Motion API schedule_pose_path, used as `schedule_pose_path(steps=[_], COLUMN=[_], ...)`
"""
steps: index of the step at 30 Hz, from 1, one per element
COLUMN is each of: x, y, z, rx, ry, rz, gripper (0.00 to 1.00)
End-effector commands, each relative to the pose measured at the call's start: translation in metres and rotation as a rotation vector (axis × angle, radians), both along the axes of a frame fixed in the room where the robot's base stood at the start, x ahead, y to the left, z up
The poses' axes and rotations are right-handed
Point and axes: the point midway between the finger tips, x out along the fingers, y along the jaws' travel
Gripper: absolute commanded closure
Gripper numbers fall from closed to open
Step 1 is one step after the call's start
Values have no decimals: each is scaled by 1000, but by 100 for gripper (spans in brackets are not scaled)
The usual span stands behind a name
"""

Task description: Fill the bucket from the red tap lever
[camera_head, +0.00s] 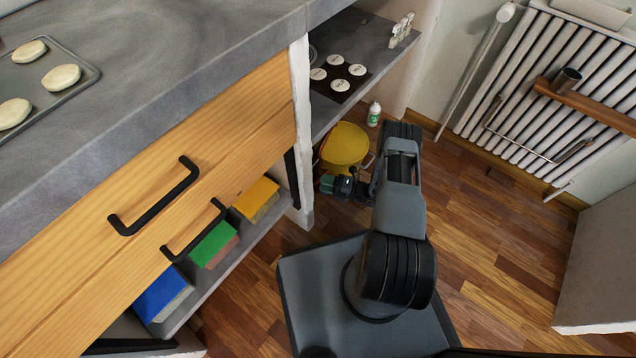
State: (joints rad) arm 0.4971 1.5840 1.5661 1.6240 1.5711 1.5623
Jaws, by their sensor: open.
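A yellow round vessel (345,144), which looks like the bucket, stands low by the floor beyond the end of the counter. A handle shows at its right side. My gripper (331,186) is small in view, just below and in front of the vessel, pointing left toward the white counter post. It is open; its fingertips are hard to make out, and a dark green shape shows at its end. I cannot tell whether it touches anything. I cannot make out a red tap lever; that area is partly hidden by the counter and my arm.
A white bottle with a green label (374,114) stands right of the vessel. The wooden drawer front (150,180) with black handles and a shelf of coloured sponges (214,244) are at left. A radiator (550,85) is at the back right. Wooden floor (490,240) is clear at right.

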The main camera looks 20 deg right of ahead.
Motion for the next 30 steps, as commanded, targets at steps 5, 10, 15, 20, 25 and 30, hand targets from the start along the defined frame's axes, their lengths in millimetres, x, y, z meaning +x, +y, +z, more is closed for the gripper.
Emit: schedule_pose_path(steps=[5,10,15,20,25,30], x=[10,15,16,16,16,16], y=[17,25,26,26,26,26], z=[-1,0,0,0,0,0], rx=[0,0,0,0,0,0], ry=[0,0,0,0,0,0], rz=[2,1,0,0,0,0], gripper=[57,57,57,57,74,90])
